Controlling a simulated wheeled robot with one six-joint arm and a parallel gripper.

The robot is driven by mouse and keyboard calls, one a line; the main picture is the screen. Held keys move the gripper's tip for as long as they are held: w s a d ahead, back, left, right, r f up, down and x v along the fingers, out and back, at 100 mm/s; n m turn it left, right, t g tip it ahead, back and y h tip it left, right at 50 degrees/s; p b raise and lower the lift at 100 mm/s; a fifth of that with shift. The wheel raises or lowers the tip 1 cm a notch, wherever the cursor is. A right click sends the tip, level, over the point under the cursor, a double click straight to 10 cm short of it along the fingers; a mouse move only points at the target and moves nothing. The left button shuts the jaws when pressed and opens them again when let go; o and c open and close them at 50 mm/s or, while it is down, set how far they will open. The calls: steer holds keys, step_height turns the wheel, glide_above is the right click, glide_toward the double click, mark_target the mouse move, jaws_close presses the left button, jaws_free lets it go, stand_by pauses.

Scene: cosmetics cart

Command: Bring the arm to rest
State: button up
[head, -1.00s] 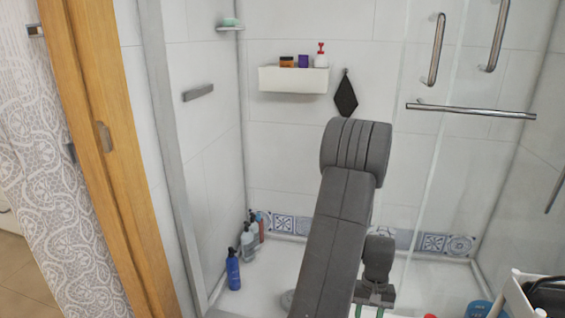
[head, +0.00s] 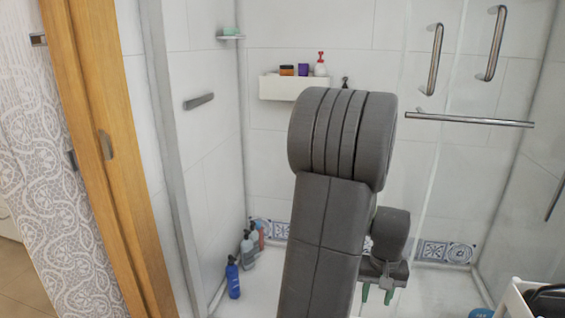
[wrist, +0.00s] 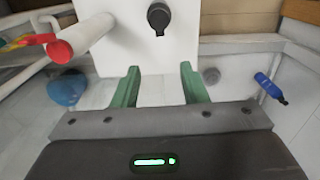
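My arm rises in front of the shower stall in the head view, with its large grey joint high in the picture. My gripper (head: 377,292) hangs behind and right of the arm link, pointing down. Its two green fingers are apart, and the wrist view shows the gap between them (wrist: 160,88) with nothing held. A white surface lies beyond the fingertips there.
The cart (head: 518,297) shows at the lower right. A blue bottle (head: 233,278) stands on the shower floor by the left wall; it also shows in the wrist view (wrist: 266,86). A white wall shelf (head: 273,87) holds small toiletries. The glass door has metal handles (head: 436,60).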

steer(key=w+d+g+y+p, duration=0.1)
steer(key=w+g+p, duration=0.3)
steer(key=w+p, duration=0.2)
steer(key=shift+d+r, duration=0.25)
steer(key=shift+r, duration=0.2)
steer(key=shift+w, duration=0.15)
stand_by(0.6)
